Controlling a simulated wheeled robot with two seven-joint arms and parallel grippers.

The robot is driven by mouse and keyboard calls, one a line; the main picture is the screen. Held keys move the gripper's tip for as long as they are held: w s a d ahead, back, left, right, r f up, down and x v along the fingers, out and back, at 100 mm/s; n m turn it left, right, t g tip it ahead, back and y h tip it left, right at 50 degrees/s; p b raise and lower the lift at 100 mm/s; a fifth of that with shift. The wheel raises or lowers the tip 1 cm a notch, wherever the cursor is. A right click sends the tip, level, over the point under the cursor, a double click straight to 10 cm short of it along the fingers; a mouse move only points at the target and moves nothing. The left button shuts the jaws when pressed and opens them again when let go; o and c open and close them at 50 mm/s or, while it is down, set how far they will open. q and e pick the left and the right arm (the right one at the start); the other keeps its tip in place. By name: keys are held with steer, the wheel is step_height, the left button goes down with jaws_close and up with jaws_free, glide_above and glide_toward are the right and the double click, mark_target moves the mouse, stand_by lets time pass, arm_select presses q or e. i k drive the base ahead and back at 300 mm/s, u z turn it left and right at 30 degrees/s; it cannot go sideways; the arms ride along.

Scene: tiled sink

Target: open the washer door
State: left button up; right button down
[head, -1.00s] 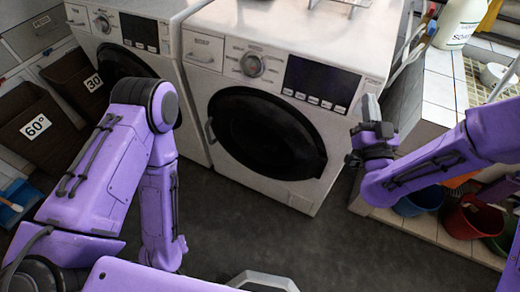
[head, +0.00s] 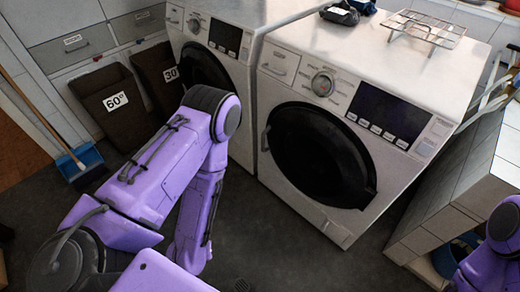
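Two white front-loading machines stand side by side. The nearer washer (head: 345,75) is right of centre, with its round black door (head: 318,155) flush against the front, seemingly closed. A handle (head: 265,138) shows at the door's left edge. The other machine (head: 228,58) stands to its left, its dark door (head: 203,72) partly hidden by my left arm. My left arm is bent down in front of the machines at left, and its gripper is not visible. Only a piece of my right arm shows at the lower right edge, and its gripper is out of view.
A wire rack (head: 428,28) and a dark cloth item (head: 340,14) lie on the nearer machine. A tiled counter (head: 440,190) stands to its right, with a blue bucket (head: 452,255) below. Labelled hampers (head: 112,108) and a blue dustpan (head: 80,160) are at left. Grey floor is clear in front.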

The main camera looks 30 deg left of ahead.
mark_target(314, 155)
steer(key=z, duration=0.2)
steer(key=k, duration=0.25)
steer(key=u, duration=1.1)
steer(key=i, duration=1.2)
steer(key=z, duration=0.8)
